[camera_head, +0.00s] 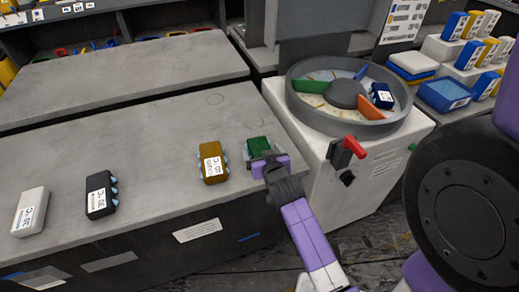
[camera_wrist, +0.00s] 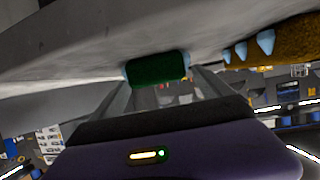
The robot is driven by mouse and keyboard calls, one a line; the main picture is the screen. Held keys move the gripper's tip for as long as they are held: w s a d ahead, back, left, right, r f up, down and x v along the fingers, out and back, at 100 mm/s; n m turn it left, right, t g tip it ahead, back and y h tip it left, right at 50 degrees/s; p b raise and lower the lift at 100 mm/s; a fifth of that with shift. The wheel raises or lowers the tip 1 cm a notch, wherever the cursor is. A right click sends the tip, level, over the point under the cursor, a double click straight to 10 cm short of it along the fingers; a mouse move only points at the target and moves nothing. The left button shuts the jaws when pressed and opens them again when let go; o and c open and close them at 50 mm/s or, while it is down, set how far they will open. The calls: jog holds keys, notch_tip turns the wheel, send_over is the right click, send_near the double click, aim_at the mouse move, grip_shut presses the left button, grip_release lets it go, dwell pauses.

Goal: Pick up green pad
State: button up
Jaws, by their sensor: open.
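The green pad (camera_head: 259,145) lies on the grey worktop at its right end, in the head view. My gripper (camera_head: 264,157) is at the pad's near side, with its fingers open. In the wrist view the green pad (camera_wrist: 155,69) shows ahead between the two open fingers (camera_wrist: 163,92), close to the bench edge. I cannot tell from these views whether the fingers touch it. Part of the pad is hidden behind my gripper in the head view.
An orange-brown pad (camera_head: 212,162) lies just left of the green one. A black pad (camera_head: 100,194) and a white pad (camera_head: 31,211) lie farther left on the worktop (camera_head: 130,140). A white machine with a round divided bowl (camera_head: 292,98) and a red handle (camera_head: 354,147) stands at right.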

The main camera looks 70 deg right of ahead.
aim_at(261, 150)
jog(key=shift+x, duration=1.9)
jog(key=c, duration=1.5)
jog(key=shift+c, duration=0.2)
